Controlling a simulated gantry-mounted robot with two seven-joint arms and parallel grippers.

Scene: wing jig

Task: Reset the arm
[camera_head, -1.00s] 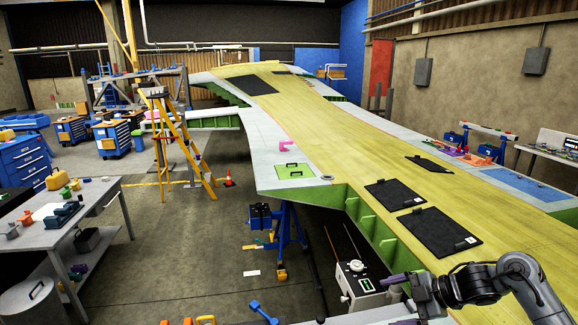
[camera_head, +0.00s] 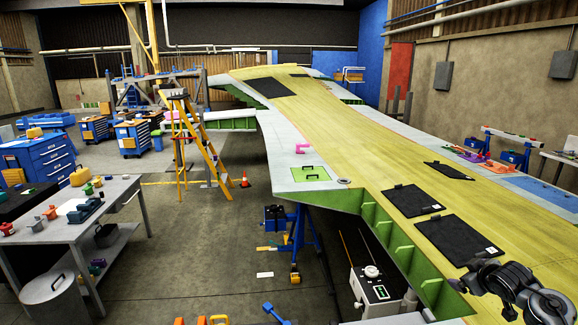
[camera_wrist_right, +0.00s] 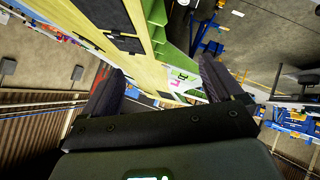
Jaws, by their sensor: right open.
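My right arm comes in at the lower right of the head view, above the yellow wing skin. Its dark gripper (camera_head: 480,288) appears over the wing's near edge, with its fingers hard to make out. In the right wrist view the two dark fingers of my right gripper (camera_wrist_right: 163,78) stand wide apart, with nothing between them. The wing (camera_head: 362,145) spans the middle and right of the head view and also shows in the wrist view (camera_wrist_right: 128,18). My left gripper is in neither view.
Black panels (camera_head: 456,236) lie on the wing. A white control box (camera_head: 372,288) stands below its near edge. A grey workbench (camera_head: 120,190) with tools is at left, and a yellow stepladder (camera_head: 200,140) stands behind. The floor between bench and wing is mostly open.

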